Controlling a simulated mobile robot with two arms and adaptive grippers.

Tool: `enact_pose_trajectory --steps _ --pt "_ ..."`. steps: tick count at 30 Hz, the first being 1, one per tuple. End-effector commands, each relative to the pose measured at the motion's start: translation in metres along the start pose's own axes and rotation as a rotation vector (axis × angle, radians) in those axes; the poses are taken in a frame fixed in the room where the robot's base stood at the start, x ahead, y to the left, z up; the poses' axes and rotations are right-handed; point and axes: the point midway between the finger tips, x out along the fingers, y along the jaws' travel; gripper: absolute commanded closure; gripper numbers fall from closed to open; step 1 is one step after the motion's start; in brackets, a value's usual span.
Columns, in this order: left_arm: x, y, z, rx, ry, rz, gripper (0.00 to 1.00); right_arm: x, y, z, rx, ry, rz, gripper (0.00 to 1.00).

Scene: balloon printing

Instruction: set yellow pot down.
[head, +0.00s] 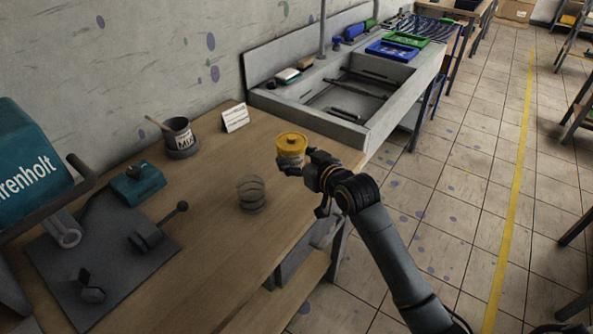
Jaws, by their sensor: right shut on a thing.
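The yellow pot (291,146) has a yellow lid and a pale label on its side. My right gripper (289,168) is shut on it from the right and holds it upright near the right edge of the wooden table (232,229). I cannot tell whether its base touches the table. My left gripper is not in view.
A see-through grey jar (251,195) stands left of and nearer than the pot. A dark mixing pot (181,146) with a stick and a white card (235,117) stand at the back. A grey sink (347,93) adjoins the table. Machine parts fill the left; bare wood lies between.

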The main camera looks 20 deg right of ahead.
Motion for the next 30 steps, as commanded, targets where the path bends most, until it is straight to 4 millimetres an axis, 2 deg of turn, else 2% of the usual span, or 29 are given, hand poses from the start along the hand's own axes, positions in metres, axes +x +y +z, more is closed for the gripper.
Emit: enact_pose_trajectory --steps 1,3,9,14,20,30 --pt "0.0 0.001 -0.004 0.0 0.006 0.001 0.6 0.01 0.005 0.012 0.003 -0.009 0.0 0.69" --pt "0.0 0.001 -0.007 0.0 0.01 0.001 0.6 0.021 0.01 0.021 0.002 -0.006 -0.001 0.69" --pt "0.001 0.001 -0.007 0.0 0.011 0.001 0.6 0.04 0.02 0.036 0.001 -0.003 -0.002 0.69" --pt "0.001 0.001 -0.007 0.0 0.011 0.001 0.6 0.049 0.025 0.043 0.001 -0.003 0.0 0.69" --pt "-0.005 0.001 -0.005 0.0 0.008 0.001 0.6 0.056 0.024 0.069 0.002 -0.004 -0.001 0.69" --pt "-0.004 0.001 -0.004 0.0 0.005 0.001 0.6 0.057 0.024 0.073 0.001 -0.002 -0.001 0.69"
